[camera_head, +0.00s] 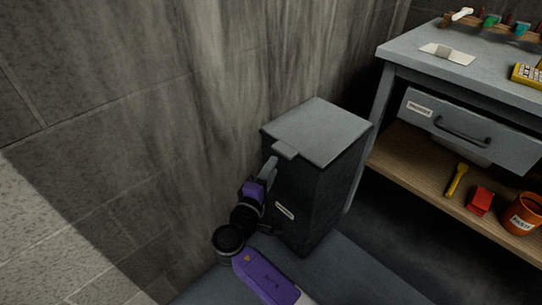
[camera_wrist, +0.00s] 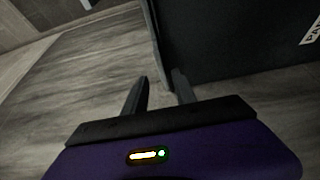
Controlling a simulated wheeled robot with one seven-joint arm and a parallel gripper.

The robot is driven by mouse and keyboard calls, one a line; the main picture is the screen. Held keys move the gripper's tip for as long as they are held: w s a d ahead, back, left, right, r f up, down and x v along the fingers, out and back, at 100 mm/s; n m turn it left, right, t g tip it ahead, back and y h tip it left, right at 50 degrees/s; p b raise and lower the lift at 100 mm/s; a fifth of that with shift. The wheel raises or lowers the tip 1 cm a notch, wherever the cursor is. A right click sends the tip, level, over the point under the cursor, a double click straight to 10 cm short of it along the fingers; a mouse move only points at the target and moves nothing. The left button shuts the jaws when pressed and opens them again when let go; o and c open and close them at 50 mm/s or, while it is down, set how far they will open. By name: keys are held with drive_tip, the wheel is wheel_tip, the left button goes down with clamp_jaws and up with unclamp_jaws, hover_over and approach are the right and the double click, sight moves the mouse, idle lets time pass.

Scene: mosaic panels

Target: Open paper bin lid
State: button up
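The paper bin (camera_head: 318,195) is a dark upright box against the wall, with a small white label on its front. Its flat grey lid (camera_head: 322,130) is closed, with a tab (camera_head: 286,150) jutting from the front edge. My gripper (camera_head: 271,163), on a purple wrist, is at the bin's front left, with its fingers just below and beside the tab. Whether they touch it is unclear.
A grey workbench (camera_head: 430,62) with a drawer (camera_head: 470,130) and a wooden lower shelf (camera_head: 440,185) stands close to the bin's right. An orange pot (camera_head: 522,215) is on the shelf. The stone wall (camera_head: 130,110) is close behind and left of the bin.

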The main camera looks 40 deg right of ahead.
sight(282, 154)
drive_tip(key=x, duration=0.4)
drive_tip(key=b+x, duration=0.1)
drive_tip(key=x, duration=0.2)
drive_tip(key=shift+d, duration=0.45)
drive_tip(key=shift+c, duration=0.4)
clamp_jaws()
idle(0.7)
